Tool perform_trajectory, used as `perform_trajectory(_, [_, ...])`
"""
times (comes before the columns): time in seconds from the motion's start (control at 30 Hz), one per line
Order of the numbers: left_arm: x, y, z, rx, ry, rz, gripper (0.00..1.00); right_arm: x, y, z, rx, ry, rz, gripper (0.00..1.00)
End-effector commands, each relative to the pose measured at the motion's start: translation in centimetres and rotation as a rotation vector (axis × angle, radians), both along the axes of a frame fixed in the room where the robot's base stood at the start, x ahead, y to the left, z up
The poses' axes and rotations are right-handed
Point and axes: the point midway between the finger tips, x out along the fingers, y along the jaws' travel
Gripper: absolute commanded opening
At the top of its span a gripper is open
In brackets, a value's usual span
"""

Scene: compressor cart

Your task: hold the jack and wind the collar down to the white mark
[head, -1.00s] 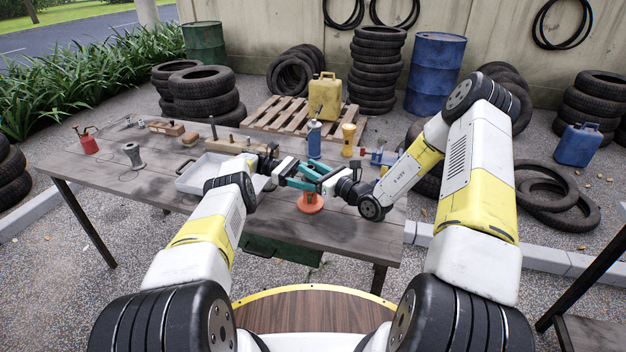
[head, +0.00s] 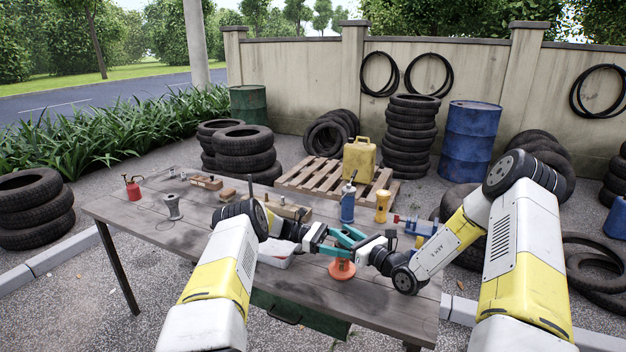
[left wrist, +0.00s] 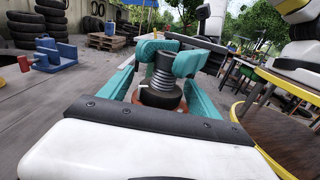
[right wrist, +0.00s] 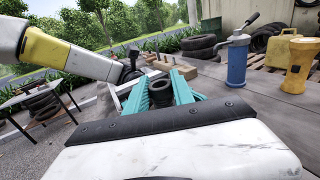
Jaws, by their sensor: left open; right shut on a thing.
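The jack has an orange round base (head: 342,269) standing on the table's front right part. The left wrist view shows its threaded screw (left wrist: 163,72) with a dark round part, apparently the collar (left wrist: 160,97), low on it. A small white mark shows at the left of that dark part; I cannot tell which part carries it. My left gripper (head: 322,239) is open, its teal fingers either side of the screw. My right gripper (head: 349,240) is shut on the jack from the right. In the right wrist view a dark round part (right wrist: 160,88) shows between its fingers. The fingers hide much of the jack.
A white tray (head: 275,261) lies left of the jack, partly behind my left arm. A blue bottle-like tool (head: 347,206), a yellow torch (head: 382,207) and a blue vise (head: 418,227) stand behind. A grey spool (head: 173,208) and red oil can (head: 132,188) stand far left.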

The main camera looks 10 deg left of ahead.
Motion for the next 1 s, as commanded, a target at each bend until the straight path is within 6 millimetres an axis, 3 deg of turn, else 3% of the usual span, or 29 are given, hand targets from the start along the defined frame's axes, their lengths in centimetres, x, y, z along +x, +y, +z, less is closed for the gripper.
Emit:
perform_trajectory(0.57, [-0.1,0.1,0.1,0.004,0.003,0.366,0.72,0.1,0.0,0.1,0.001,-0.004,-0.001,0.00])
perform_trajectory(1.0, [-0.9,8.6,0.0,0.007,0.000,0.379,0.72,0.1,0.0,0.2,0.002,-0.004,0.000,0.00])
